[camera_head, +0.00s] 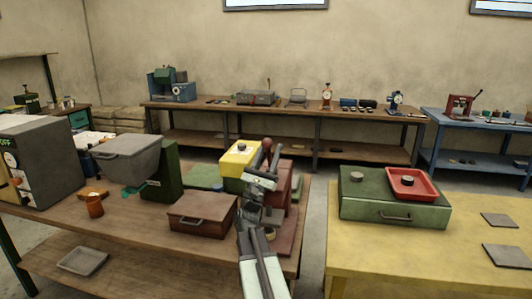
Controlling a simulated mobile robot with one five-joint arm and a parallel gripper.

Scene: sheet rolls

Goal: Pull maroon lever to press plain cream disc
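A maroon press (284,190) stands at the right end of the brown workbench, partly hidden behind my arm. Its maroon lever (275,157) rises at the top, with a round dark red end (267,144). My gripper (262,175) is right at the lever in the picture. I cannot tell whether it touches the lever or whether its fingers are closed around it. A small cream disc (270,236) shows low at the press, just right of my arm and partly covered by it.
A yellow box (240,159) sits just left of the lever. A brown box (202,213) with a handle lies left of my arm. The yellow table (400,245) on the right holds a green case (365,203) and a red tray (432,194). A floor gap separates the two tables.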

